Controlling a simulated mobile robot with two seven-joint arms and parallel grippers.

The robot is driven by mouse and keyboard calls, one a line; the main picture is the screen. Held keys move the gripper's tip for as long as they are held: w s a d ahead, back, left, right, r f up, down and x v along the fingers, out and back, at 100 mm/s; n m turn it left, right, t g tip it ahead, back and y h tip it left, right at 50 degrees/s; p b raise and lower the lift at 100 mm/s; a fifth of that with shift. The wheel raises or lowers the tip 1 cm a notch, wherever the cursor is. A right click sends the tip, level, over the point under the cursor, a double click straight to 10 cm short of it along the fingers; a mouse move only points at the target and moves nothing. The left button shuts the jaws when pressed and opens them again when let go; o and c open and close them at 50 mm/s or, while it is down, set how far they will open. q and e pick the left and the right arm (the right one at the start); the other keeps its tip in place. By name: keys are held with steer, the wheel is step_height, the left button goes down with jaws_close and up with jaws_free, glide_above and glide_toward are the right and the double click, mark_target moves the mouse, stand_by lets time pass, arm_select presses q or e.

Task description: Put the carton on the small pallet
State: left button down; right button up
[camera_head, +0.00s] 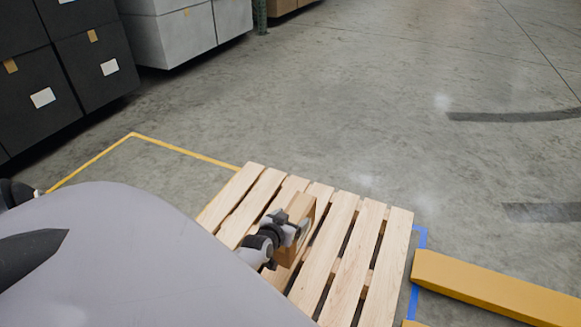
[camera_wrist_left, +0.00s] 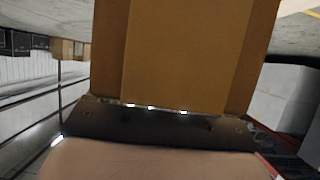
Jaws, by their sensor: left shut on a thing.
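The small pallet (camera_head: 345,245) is made of pale wooden slats and lies on the floor at the lower middle of the head view. My left gripper (camera_head: 296,226) is over its slats, shut on the brown carton (camera_head: 298,207). The carton looks small and is partly hidden by the gripper. In the left wrist view the carton (camera_wrist_left: 180,55) fills the upper middle, held right against the gripper (camera_wrist_left: 155,118). I cannot tell whether the carton touches the slats. My right gripper is not in view.
Yellow floor tape (camera_head: 185,150) and blue tape (camera_head: 416,275) run beside the pallet. A yellow-orange beam (camera_head: 495,288) lies at its right. The concrete floor beyond the pallet is clear.

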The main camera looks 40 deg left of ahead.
arm_select(q)
step_height(320, 180, down, 6)
steer(key=b, duration=0.3)
steer(key=shift+w+b, duration=0.15)
steer(key=shift+b, duration=0.15)
steer(key=shift+f+b, duration=0.35)
steer(key=shift+f, duration=0.2)
step_height(320, 180, down, 4)
steer(key=b, duration=0.2)
steer(key=shift+r+b, duration=0.2)
steer(key=shift+b, duration=0.2)
steer(key=shift+f, duration=0.25)
arm_select(e)
steer(key=shift+s+d+f+n+t+y, duration=0.1)
steer(key=shift+d+f+n+t+y, duration=0.15)
steer(key=shift+t, duration=0.3)
steer(key=shift+d+f+n+t+y, duration=0.1)
steer(key=shift+d+n+t, duration=0.2)
steer(key=shift+t, duration=0.25)
arm_select(q)
steer(key=shift+f, duration=0.1)
jaws_free()
steer(key=shift+f, duration=0.15)
